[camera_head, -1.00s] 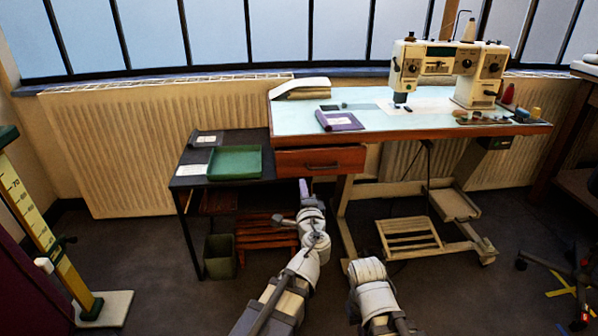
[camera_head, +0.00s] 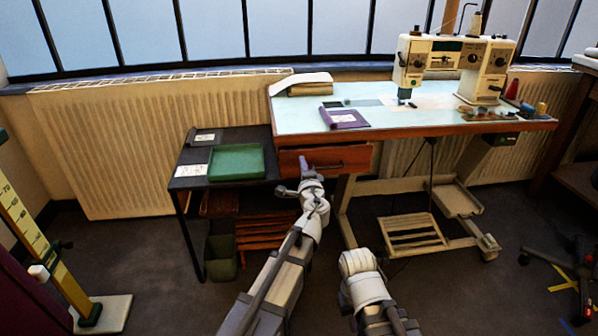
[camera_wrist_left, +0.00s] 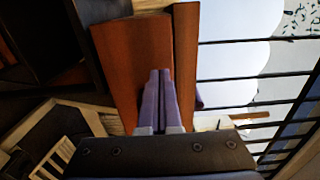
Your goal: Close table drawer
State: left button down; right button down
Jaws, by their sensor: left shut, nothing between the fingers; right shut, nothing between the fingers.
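A low dark side table (camera_head: 190,178) with a green tray (camera_head: 237,162) stands left of the drawer. A sewing machine (camera_head: 480,70) and a purple booklet (camera_head: 345,117) are on the tabletop. A green bin (camera_head: 221,258) stands below. The floor is open in front.

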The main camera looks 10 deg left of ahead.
aim_at(300, 153)
pick_arm(q)
jog(key=shift+w+a, duration=0.2)
jog(key=shift+w, duration=0.4)
pick_arm(e)
jog(key=shift+w+a, duration=0.1)
jog(key=shift+a, duration=0.1)
pick_arm(q)
jog(key=x, duration=0.4)
jog(key=shift+w, duration=0.15)
jog(key=shift+w+a+r, duration=0.1)
jog(key=shift+w+a, duration=0.05)
jog(key=shift+w, duration=0.15)
jog(key=v, duration=1.4)
jog(key=shift+s, duration=0.4)
pick_arm(e)
jog(key=shift+s+d, duration=0.25)
jog(key=shift+d, duration=0.25)
